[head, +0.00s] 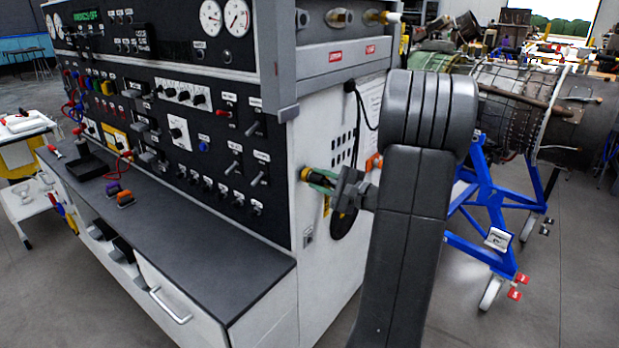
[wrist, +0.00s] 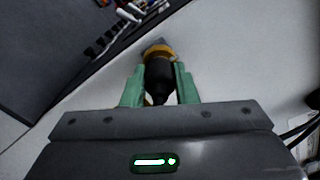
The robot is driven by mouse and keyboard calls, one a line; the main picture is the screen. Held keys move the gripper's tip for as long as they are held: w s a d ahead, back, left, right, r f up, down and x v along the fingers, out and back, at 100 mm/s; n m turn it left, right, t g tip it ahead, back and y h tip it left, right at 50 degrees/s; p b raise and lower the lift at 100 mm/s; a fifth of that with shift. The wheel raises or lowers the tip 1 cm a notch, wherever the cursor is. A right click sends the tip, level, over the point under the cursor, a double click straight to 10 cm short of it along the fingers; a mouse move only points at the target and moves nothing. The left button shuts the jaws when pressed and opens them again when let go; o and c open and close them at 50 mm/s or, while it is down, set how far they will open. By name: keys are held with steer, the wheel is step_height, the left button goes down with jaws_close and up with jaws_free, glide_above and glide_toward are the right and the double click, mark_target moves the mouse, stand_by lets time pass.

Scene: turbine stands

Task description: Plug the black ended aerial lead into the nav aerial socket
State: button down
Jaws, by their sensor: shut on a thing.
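My gripper (head: 320,181) is at the white side wall of the test console, its green fingers turned towards the wall. In the wrist view my gripper (wrist: 160,88) is shut on a black plug end (wrist: 160,76), which sits between the two fingers. A brass-yellow ring (wrist: 158,51) and a small grey part show just beyond the black end, against the wall. The yellow part also shows in the head view (head: 309,173). I cannot tell whether the plug and the wall fitting are joined. No socket label is readable.
The console (head: 270,225) has a dark front panel of switches and gauges and a grey worktop (head: 170,220). A black cable (head: 364,105) and a dark coil hang on its side wall. A blue engine stand (head: 490,215) is at right. Floor between is clear.

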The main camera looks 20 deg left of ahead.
mark_target(324, 181)
steer(key=shift+s+d, duration=0.1)
steer(key=shift+d, duration=0.2)
steer(key=shift+b+v, duration=0.35)
steer(key=shift+v, duration=1.05)
